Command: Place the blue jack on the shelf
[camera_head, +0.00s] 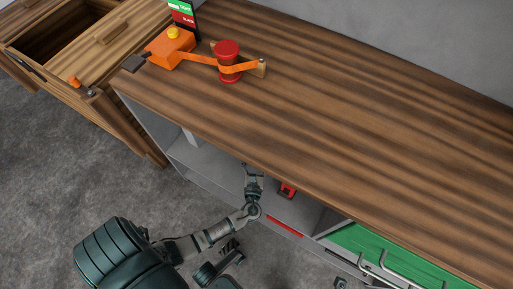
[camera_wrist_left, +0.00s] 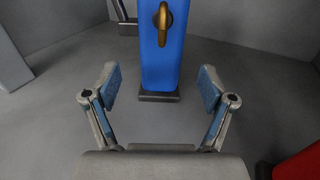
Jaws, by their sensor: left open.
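The blue jack (camera_wrist_left: 160,60) stands upright on a grey floor in the left wrist view, with a brass-coloured hook on its front and a dark base. Its top is cut off by the frame. My left gripper (camera_wrist_left: 160,88) is open, one finger to each side of the jack and both apart from it. In the head view my left arm reaches into the grey shelf (camera_head: 205,160) under the wooden counter.
A red object (camera_head: 288,190) sits in the shelf right of my left arm; a red thing (camera_wrist_left: 300,163) shows at the wrist view's lower right. Grey walls close in around the jack. The counter top (camera_head: 350,110) overhangs. A green drawer front (camera_head: 400,255) is at lower right.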

